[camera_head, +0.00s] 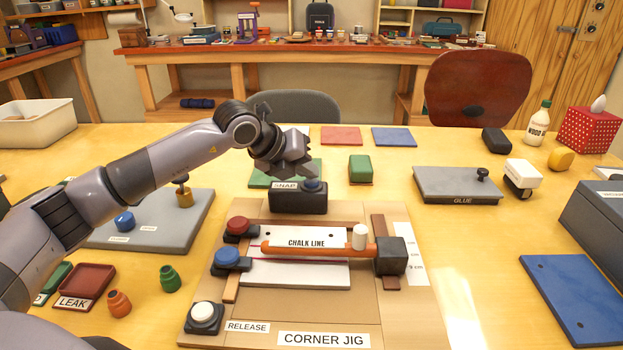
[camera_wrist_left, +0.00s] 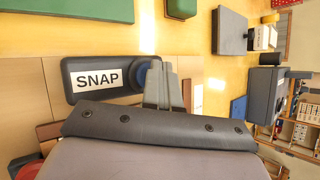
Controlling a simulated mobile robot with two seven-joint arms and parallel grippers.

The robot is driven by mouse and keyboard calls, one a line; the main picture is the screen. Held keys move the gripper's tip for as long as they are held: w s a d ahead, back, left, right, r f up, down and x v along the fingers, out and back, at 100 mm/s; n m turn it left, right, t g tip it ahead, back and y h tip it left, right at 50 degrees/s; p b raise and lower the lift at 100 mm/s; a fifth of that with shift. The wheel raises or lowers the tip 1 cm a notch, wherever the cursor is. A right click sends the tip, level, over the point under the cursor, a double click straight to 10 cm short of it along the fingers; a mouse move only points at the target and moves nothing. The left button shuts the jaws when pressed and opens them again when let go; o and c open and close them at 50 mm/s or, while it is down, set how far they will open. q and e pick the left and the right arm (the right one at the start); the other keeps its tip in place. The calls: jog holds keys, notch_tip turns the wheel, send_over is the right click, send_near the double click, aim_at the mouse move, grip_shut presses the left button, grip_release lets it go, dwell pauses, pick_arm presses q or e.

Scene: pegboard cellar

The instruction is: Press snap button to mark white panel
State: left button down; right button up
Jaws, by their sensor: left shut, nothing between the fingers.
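The snap button is a blue round cap (camera_wrist_left: 143,76) on a dark box labelled SNAP (camera_head: 298,202), at the back of the corner jig. My left gripper (camera_head: 303,172) is shut and empty, its fingertips right at the blue cap. In the left wrist view the fingers (camera_wrist_left: 165,84) overlap the cap's edge; I cannot tell whether they touch or press it. The white panel (camera_head: 300,274) lies flat on the jig, in front of the orange chalk line tool (camera_head: 302,239). My right gripper is out of view.
The jig board (camera_head: 270,308) also carries a red button (camera_head: 238,225), a blue button (camera_head: 228,257), a white release button (camera_head: 204,313) and a dark block (camera_head: 391,256). A green block (camera_head: 360,168) stands behind the snap box. A grey glue plate (camera_head: 456,186) lies to the right.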

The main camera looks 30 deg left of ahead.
aim_at(307, 183)
pick_arm(q)
jog(key=shift+r, duration=0.7)
jog(key=shift+p, duration=0.3)
jog(key=shift+r+p, duration=1.55)
jog(key=shift+r, duration=1)
jog(key=shift+f, duration=0.1)
